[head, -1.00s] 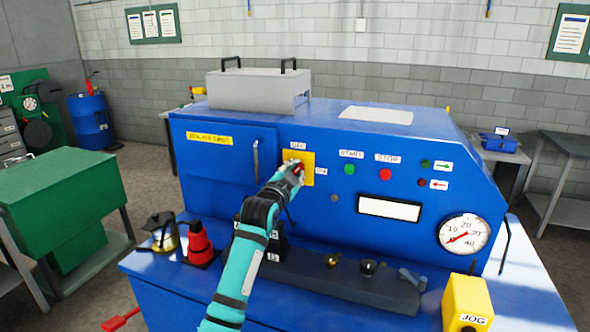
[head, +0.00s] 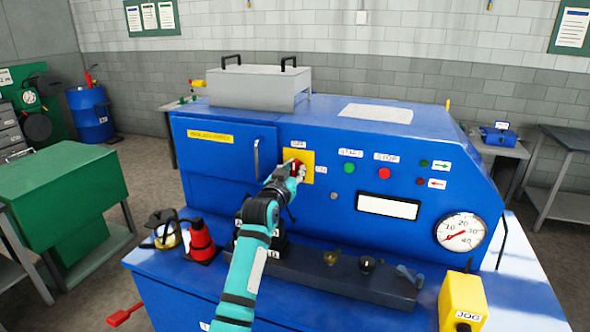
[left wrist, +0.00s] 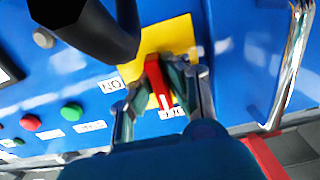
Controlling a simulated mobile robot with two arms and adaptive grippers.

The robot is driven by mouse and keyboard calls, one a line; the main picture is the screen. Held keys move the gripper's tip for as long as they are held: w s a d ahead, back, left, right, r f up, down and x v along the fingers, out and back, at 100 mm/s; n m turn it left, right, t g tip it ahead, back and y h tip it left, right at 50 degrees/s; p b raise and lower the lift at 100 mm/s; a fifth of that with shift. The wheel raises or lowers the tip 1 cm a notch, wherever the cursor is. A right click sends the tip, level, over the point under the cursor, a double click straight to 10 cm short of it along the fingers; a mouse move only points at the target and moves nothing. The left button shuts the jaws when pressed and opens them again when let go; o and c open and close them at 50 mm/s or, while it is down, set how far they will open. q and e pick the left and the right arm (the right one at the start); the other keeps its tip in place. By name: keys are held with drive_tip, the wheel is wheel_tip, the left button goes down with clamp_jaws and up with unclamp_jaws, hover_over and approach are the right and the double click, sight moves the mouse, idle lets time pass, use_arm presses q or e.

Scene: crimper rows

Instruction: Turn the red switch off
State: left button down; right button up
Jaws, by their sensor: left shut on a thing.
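The red switch (left wrist: 155,78) is a red handle on a yellow plate (left wrist: 178,36) on the blue machine's front panel. In the left wrist view its lighter end points toward the OFF label (left wrist: 172,112), while the ON label (left wrist: 110,85) lies to the side. My left gripper (left wrist: 162,84) is shut on the red handle, one finger on each side. In the head view the left gripper (head: 297,172) is at the yellow plate and hides part of it; a little red shows there. My right gripper is in neither view.
On the panel right of the switch are a green START button (head: 349,168), a red STOP button (head: 384,173) and a gauge (head: 461,232). A door handle (head: 256,158) is left of the plate. A red-and-black cone-shaped thing (head: 201,236) and a yellow JOG box (head: 463,300) stand on the front ledge.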

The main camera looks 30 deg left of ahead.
use_arm(q)
drive_tip(key=shift+f, duration=0.15)
idle(0.3)
drive_tip(key=c, duration=1.3)
unclamp_jaws()
drive_tip(key=v, duration=1.2)
drive_tip(key=shift+s+f, duration=0.1)
